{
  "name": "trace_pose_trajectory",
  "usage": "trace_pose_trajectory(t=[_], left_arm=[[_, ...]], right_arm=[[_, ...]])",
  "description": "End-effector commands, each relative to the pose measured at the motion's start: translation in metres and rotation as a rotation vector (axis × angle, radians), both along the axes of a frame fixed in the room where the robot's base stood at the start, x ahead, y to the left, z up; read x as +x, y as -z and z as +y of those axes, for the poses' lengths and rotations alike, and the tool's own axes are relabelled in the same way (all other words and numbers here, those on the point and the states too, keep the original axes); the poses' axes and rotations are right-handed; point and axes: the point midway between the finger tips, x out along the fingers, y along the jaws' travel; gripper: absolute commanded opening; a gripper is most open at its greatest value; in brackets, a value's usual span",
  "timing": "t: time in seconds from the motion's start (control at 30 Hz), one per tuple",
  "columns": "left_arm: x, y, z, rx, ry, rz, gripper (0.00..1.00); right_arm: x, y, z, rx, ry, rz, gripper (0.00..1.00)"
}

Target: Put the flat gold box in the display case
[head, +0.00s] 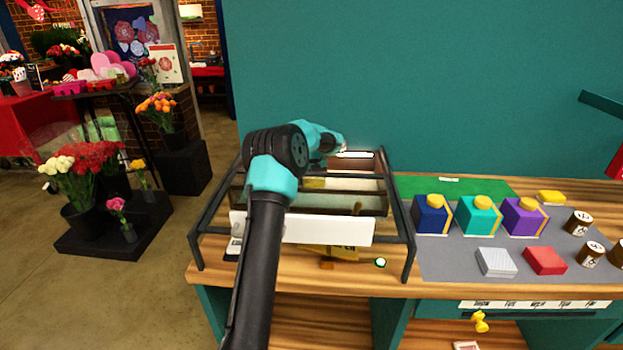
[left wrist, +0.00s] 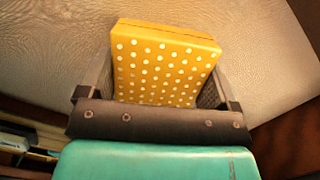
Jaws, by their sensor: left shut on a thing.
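The flat gold box (left wrist: 165,65) has white dots and fills the space between the fingers of my left gripper (left wrist: 160,88) in the left wrist view. The gripper is shut on it. In the head view the left gripper (head: 338,146) is at the back of a black-framed, tiered rack, which looks like the display case (head: 409,225). The held box cannot be made out there. My arm crosses in front of the case and hides part of its left side.
Right of the case, a grey mat (head: 447,264) holds blue (head: 430,217), teal (head: 477,217) and purple (head: 520,217) boxes, a silver box (head: 496,262), a red box (head: 545,260) and dark round tins. A yellow block (head: 550,198) lies behind. A teal wall (head: 420,80) stands behind the counter.

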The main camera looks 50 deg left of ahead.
Motion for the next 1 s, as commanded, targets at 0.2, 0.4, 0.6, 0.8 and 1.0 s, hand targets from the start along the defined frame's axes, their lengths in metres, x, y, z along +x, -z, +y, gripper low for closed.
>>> trace_pose_trajectory(t=[0.2,0.4,0.6,0.8,1.0], left_arm=[[0.000,0.003,0.000,0.000,0.000,0.000,0.57],[0.000,0.003,0.000,0.000,0.000,0.000,1.00],[0.000,0.002,0.000,0.000,0.000,0.000,1.00],[0.000,-0.010,-0.001,0.001,0.000,-0.001,1.00],[-0.001,-0.040,-0.006,0.001,0.000,-0.004,1.00]], right_arm=[[0.000,0.000,0.000,0.000,0.000,0.000,0.25],[0.000,0.000,0.000,0.000,0.000,0.000,0.25],[0.000,0.000,0.000,0.000,0.000,0.000,0.25],[0.000,0.000,0.000,0.000,0.000,0.000,0.25],[0.000,0.000,0.000,0.000,0.000,0.000,0.25]])
